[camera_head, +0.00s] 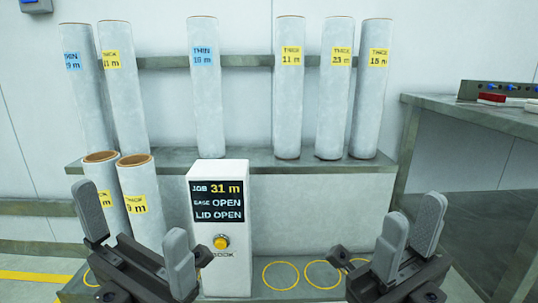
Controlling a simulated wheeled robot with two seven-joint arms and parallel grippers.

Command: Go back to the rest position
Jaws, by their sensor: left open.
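My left gripper (132,226) is open and empty at the lower left, its two grey fingers wide apart in front of the front rolls. My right gripper (411,228) is at the lower right with a gap between its fingers and nothing seen in it. A white box (237,265) stands between the grippers. Its dark display (218,201) reads JOB 31 m, BASE OPEN, LID OPEN, and a yellow button (220,242) sits below. The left gripper's inner finger is close to the box's left side; I cannot tell whether they touch.
Several tall grey rolls (206,100) with THIN or THICK labels stand on the back shelf (260,161). Two more rolls (142,205) stand front left, partly hidden. Empty yellow rings (281,262) mark the lower shelf. A side bench (470,112) at right holds a red item (492,97).

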